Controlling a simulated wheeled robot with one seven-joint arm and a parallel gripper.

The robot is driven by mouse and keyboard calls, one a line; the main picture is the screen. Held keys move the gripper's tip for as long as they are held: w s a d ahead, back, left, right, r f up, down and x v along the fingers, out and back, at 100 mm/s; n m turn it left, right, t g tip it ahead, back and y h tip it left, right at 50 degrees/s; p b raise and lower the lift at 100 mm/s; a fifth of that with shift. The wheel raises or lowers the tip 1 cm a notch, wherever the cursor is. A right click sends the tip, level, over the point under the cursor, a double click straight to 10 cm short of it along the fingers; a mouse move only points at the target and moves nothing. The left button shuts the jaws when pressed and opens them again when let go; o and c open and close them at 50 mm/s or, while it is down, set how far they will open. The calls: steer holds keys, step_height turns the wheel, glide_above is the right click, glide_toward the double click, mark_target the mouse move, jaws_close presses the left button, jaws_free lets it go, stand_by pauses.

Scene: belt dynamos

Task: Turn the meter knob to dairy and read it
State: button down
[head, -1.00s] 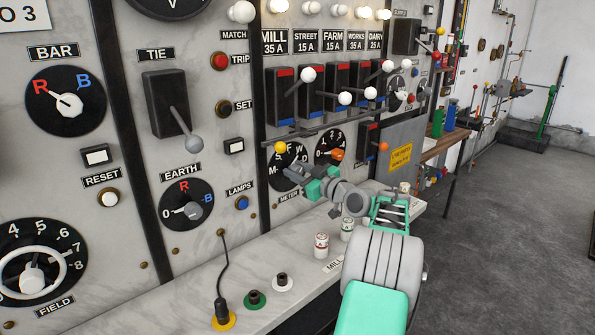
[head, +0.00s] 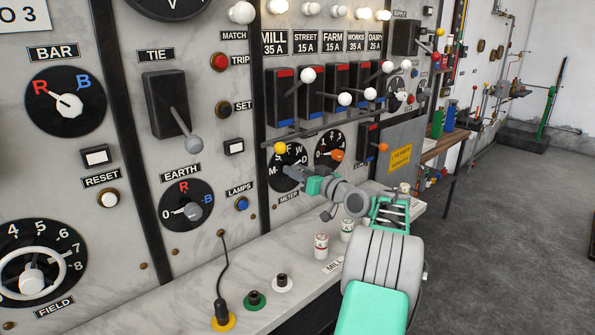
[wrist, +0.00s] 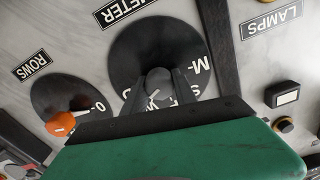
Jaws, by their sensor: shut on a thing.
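The black meter dial (head: 280,152) is on the marble panel, above the METER label (head: 288,197). Letters show round its rim, partly hidden by my gripper. My gripper (head: 298,174) is at the dial's face. In the wrist view, its two dark fingers close on the grey meter knob (wrist: 158,80) at the dial's middle. A pale mark shows on the knob between the fingers, but I cannot tell which letter it points at. In the wrist view the dial (wrist: 130,50) shows M and part of other letters; the green gripper body hides the lower part.
A dial with an orange knob (head: 337,155) is just right of the meter dial; the knob is close to my gripper in the wrist view (wrist: 60,124). A yellow-tipped lever (head: 280,147) is above. Red-and-white and green-and-white pots (head: 321,246) stand on the ledge below. A voltmeter (head: 170,8) is cut off at the top.

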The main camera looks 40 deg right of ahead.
steer(key=shift+m+p, duration=0.35)
steer(key=shift+m, duration=0.85)
steer(key=c, duration=1)
jaws_free()
steer(key=shift+s+d, duration=0.1)
steer(key=s+b, duration=0.1)
steer(key=s, duration=0.6)
steer(key=shift+s, duration=0.3)
steer(key=shift+d, duration=0.1)
